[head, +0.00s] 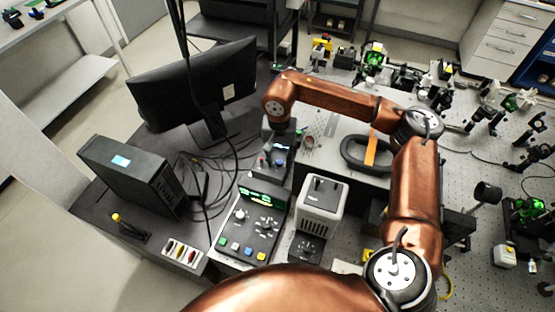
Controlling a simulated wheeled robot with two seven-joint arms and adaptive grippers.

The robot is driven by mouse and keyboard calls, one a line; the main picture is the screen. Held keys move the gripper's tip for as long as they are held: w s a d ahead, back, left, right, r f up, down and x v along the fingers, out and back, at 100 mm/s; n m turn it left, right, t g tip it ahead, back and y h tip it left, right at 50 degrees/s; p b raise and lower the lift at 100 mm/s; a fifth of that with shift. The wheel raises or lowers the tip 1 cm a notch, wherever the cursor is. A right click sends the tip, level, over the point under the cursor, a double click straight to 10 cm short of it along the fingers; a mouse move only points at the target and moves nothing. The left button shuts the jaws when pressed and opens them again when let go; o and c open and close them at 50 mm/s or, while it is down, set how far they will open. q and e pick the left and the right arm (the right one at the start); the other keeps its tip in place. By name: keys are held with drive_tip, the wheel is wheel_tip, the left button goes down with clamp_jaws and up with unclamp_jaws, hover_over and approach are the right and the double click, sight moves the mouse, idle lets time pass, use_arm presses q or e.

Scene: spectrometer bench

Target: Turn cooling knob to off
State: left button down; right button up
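A grey control box (247,229) with a lit green display (262,196) stands on the bench at centre. Its face carries several small knobs (266,214) and a row of coloured buttons (235,247). The labels are too small to read, so I cannot tell which knob is the cooling knob or how it is set. My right gripper (272,162) hangs from the copper arm just behind the control box, above the far end of its display. Its fingers are small and dark, and I cannot tell whether they are open. My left gripper is not in view.
A white-grey instrument (322,204) stands right of the control box. A black computer box (137,173), loose cables and a monitor (197,92) are at left. Optics (375,60) crowd the perforated bench at right.

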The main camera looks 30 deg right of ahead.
sight(279, 162)
wheel_tip(279, 162, up, 12)
idle(0.7)
idle(0.4)
